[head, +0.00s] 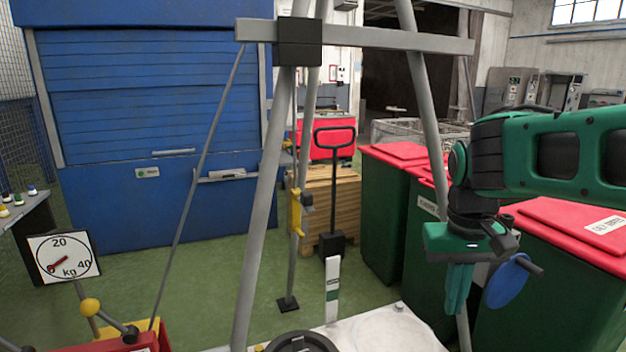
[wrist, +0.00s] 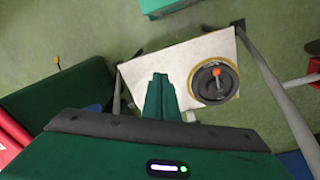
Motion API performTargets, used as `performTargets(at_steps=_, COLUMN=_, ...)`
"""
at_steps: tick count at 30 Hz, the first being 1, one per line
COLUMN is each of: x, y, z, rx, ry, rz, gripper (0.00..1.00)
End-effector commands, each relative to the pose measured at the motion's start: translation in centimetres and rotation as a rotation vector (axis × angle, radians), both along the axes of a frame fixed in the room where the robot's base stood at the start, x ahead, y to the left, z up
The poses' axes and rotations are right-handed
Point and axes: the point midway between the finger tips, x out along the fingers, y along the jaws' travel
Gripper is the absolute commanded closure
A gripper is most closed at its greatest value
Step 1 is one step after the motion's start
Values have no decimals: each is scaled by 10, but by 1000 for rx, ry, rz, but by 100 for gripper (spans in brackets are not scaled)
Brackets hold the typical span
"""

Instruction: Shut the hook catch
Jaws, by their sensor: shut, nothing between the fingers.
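I cannot make out the hook catch for certain. A yellow fitting with a small grey part (head: 296,212) sits on a grey leg of the frame, near the middle of the head view. Whether it is the catch, and whether it is open, is too small to tell. My gripper (head: 457,312) hangs at the right with its green fingers pointing down and together, empty. It is well right of the yellow fitting. In the wrist view my gripper (wrist: 159,80) shows shut over the pale plate (wrist: 150,75).
A grey frame (head: 375,36) with sloping legs stands in front of me. A blue disc with a black handle (head: 507,283) is close right of my gripper. Red-lidded green bins (head: 392,225) stand at the right. A black round lid with an orange knob (wrist: 213,82) lies on the plate.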

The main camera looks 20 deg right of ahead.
Motion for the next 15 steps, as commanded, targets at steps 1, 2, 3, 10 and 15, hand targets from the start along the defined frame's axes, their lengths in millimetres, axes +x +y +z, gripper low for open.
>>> performTargets(at_steps=1, x=24, y=0, z=24, rx=-31, ry=-13, rz=25, gripper=100)
performTargets(at_steps=2, x=37, y=2, z=39, rx=-46, ry=-18, rz=46, gripper=100)
performTargets(at_steps=3, x=56, y=6, z=59, rx=-66, ry=-28, rz=71, gripper=100)
performTargets(at_steps=10, x=152, y=61, z=166, rx=-113, ry=-97, rz=241, gripper=100)
performTargets(at_steps=15, x=200, y=119, z=233, rx=-80, ry=-161, rz=362, gripper=100)
